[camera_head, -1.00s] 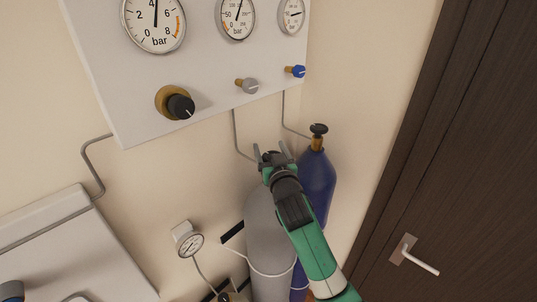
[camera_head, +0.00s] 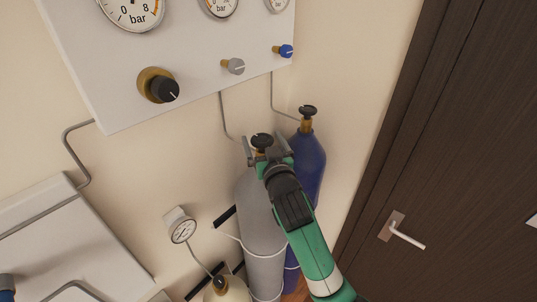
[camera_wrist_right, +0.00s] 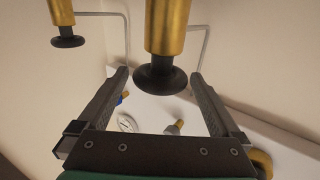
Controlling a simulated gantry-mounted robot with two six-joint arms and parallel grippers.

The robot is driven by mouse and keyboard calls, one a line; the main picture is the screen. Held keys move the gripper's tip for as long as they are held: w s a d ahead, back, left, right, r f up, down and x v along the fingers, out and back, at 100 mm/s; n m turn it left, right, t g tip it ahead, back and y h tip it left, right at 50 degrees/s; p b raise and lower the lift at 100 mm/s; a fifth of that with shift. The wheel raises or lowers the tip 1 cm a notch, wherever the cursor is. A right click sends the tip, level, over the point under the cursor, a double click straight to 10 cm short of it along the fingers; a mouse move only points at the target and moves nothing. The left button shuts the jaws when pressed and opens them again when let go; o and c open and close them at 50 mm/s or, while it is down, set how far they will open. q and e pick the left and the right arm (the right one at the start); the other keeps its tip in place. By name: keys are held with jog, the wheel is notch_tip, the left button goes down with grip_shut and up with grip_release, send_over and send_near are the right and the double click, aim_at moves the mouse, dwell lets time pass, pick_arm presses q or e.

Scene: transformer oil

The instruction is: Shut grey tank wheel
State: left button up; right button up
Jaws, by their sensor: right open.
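The grey tank (camera_head: 262,240) stands against the wall, strapped beside the blue tank. Its black wheel (camera_head: 262,140) sits on a brass valve at the top. My right gripper (camera_head: 265,150) is at the grey tank's top, its open fingers on either side of the wheel in the head view. In the right wrist view the wheel (camera_wrist_right: 160,79) and its brass stem (camera_wrist_right: 167,25) show between the open fingers of the right gripper (camera_wrist_right: 160,85), with gaps on both sides. My left gripper is not in view.
The blue tank (camera_head: 308,160) with its own black wheel (camera_head: 308,111) stands close on the right. A cream tank (camera_head: 228,290) stands at lower left. A panel (camera_head: 110,70) with gauges and knobs hangs above. A dark door (camera_head: 450,150) is at right.

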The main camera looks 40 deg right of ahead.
jog(key=p+v, duration=0.3)
jog(key=v, duration=0.3)
jog(key=shift+s+a+r, duration=0.1)
jog(key=shift+s+r, duration=0.05)
jog(key=shift+s, duration=0.05)
jog(key=shift+s+a, duration=0.15)
jog(key=shift+s, duration=0.1)
jog(key=shift+a, duration=0.1)
notch_tip(320, 180, up, 18)
jog(key=t+y+p, duration=0.1)
jog(key=t+y, duration=0.1)
jog(key=t, duration=0.3)
send_over(264, 146)
jog(key=s+a, duration=0.5)
jog(key=a, duration=0.4)
jog(key=s+a+r+n+t+y, duration=0.3)
jog(key=s+r, duration=0.3)
jog(key=r, duration=0.2)
jog(key=s+a+r+n+t+y, duration=0.3)
jog(key=s+a+r+y, duration=0.3)
jog(key=r, duration=0.2)
jog(key=shift+s+a+n+t+p, duration=0.15)
jog(key=shift+s+n+t+p, duration=0.1)
jog(key=shift+n+t+p, duration=0.2)
